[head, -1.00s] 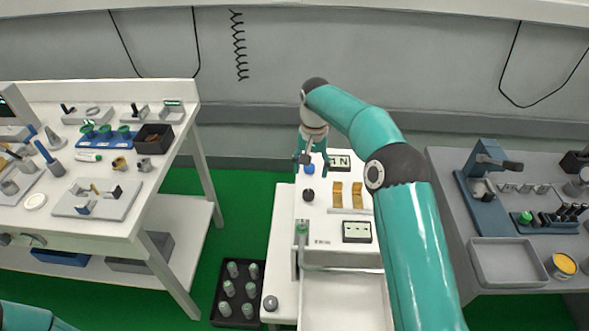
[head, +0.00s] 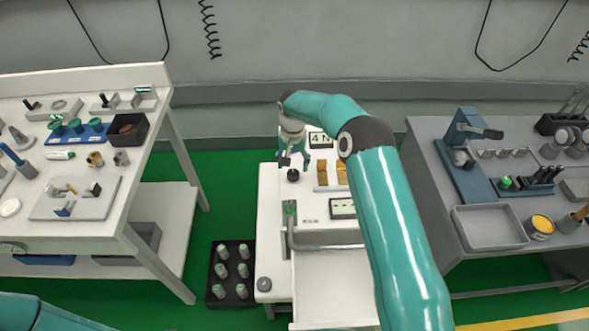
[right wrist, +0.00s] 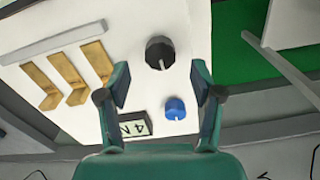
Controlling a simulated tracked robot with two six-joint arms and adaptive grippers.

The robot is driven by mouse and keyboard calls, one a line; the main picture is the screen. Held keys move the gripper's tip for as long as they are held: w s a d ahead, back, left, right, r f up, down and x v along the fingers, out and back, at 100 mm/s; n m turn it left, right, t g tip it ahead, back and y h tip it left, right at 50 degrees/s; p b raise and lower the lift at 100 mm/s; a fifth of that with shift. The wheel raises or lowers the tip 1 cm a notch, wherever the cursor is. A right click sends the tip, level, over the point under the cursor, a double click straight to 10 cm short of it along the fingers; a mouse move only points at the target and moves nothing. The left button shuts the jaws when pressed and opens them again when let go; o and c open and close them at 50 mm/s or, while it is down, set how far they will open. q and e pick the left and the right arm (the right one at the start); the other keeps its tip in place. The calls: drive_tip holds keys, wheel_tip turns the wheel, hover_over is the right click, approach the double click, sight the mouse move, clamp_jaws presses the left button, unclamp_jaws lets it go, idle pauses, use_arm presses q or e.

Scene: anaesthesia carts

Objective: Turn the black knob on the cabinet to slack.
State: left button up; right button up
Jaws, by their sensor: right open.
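The black knob (head: 293,175) is on the top panel of the white cabinet (head: 270,229) in the head view. In the right wrist view the black knob (right wrist: 160,53) is a round dial with a light pointer mark. My right gripper (head: 293,159) is just behind the black knob and apart from it. In the right wrist view the right gripper (right wrist: 160,82) is open and empty, its fingers either side of the line to the knob. A blue knob (right wrist: 175,107) lies nearer the gripper's palm. My left gripper is out of view.
A small display reading 4 N (head: 320,140) is beside the knobs. A metal handle rail (head: 330,246) crosses the cabinet front. Benches with tools flank the cabinet.

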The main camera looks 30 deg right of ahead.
sight(293, 174)
drive_tip(key=shift+f+p, duration=0.35)
drive_tip(key=shift+f, duration=1.85)
